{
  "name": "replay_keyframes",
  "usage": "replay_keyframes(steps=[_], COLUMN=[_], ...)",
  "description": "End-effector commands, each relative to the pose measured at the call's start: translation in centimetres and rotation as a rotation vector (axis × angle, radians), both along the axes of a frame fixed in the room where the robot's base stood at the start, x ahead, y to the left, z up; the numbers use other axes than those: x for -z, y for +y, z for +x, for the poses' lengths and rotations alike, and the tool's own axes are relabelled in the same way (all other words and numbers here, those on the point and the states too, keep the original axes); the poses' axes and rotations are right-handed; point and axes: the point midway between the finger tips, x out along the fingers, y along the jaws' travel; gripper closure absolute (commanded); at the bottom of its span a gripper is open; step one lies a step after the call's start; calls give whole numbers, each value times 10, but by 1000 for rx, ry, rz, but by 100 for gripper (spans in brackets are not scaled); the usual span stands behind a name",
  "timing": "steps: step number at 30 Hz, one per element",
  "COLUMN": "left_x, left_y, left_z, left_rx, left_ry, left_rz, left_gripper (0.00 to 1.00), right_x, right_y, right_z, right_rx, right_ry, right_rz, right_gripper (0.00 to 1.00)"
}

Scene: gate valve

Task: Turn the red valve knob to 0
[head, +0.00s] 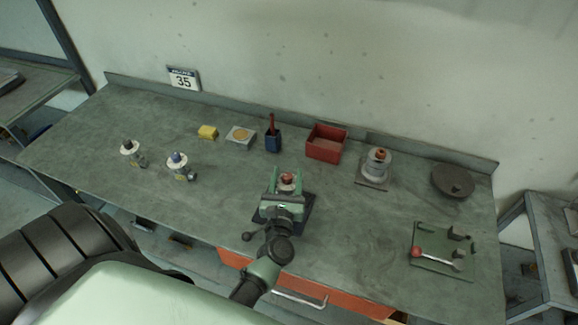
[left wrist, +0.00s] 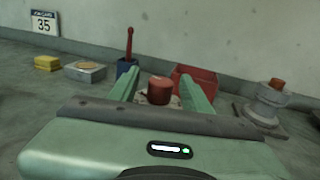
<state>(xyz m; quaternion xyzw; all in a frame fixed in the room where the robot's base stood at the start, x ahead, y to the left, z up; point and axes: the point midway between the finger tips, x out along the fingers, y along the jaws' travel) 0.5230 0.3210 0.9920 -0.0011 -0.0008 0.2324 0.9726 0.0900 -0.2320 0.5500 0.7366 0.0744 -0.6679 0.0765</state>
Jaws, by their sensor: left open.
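The red valve knob (head: 287,178) stands near the middle of the bench, on a fitting mostly hidden by my gripper. My left gripper (head: 286,173) is open, with its green fingers reaching to either side of the knob. In the left wrist view the red knob (left wrist: 160,88) shows between the two fingers (left wrist: 160,84), with a visible gap on each side. I cannot see any number marks at the knob. My right gripper is not in view.
A red bin (head: 326,150), a blue cup (head: 273,143) with a red-handled tool and a grey block (head: 240,138) stand behind the knob. A grey fitting (head: 376,168) is to the right. Two small valves (head: 131,150) (head: 178,163) stand left. A lever plate (head: 435,262) lies front right.

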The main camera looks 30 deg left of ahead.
Motion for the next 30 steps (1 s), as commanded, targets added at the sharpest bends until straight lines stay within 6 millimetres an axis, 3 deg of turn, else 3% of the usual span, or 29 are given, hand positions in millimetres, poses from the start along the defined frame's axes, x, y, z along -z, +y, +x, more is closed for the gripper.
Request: replay_keyframes(steps=[6,15,21,30], left_x=[-1,0,0,2], left_y=[10,11,11,11], left_z=[21,23,23,23], left_rx=[2,2,2,27], left_ry=[1,1,1,2], left_rz=[2,2,2,4], left_gripper=[52,52,100,100], right_x=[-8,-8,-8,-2], right_y=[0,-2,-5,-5], right_z=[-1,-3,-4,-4], right_rx=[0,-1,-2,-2], right_ry=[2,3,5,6], right_rz=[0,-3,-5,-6], right_gripper=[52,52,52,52])
